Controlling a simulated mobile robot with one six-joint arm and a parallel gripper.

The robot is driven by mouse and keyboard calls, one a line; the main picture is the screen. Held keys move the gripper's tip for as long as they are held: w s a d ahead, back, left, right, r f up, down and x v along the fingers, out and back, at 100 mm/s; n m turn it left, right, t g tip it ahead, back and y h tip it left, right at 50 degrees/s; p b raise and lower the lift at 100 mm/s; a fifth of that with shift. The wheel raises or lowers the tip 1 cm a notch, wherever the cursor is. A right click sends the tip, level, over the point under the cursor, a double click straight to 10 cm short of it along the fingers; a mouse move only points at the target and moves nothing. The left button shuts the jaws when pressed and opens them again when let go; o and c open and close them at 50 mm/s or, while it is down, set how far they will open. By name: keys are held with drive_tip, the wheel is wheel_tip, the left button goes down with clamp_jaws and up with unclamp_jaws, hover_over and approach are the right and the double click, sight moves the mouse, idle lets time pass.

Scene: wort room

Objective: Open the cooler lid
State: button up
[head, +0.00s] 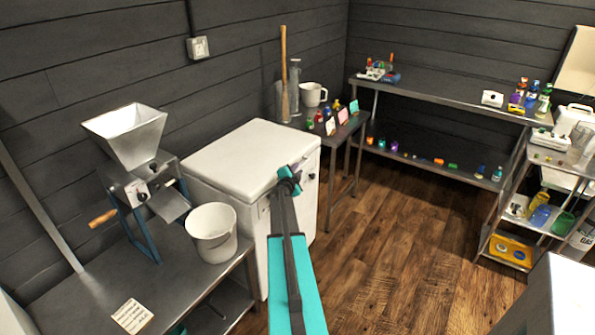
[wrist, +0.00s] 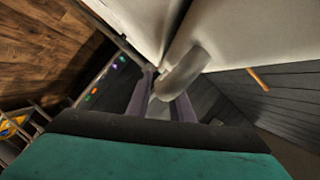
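The white cooler (head: 232,172) is a chest standing against the wall in the head view. Its lid (head: 250,150) lies flat and closed on top. My gripper (head: 289,178) is at the cooler's front side near the lid's edge. In the wrist view, a curved grey handle (wrist: 184,72) stands out from the white cooler by the seam below the lid. The handle's lower end lies between the two fingers of my gripper (wrist: 163,100). The fingers are apart by about the handle's width. I cannot tell whether they press on it.
A steel table (head: 75,285) with a grain mill (head: 135,160) and a white bucket (head: 212,232) stands left of the cooler. A small table (head: 349,132) with jugs and bottles stands behind it. Wooden floor (head: 390,240) to the right is clear. Shelves (head: 545,185) stand at far right.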

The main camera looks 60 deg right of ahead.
drive_tip(key=shift+d, duration=0.2)
clamp_jaws()
idle(0.3)
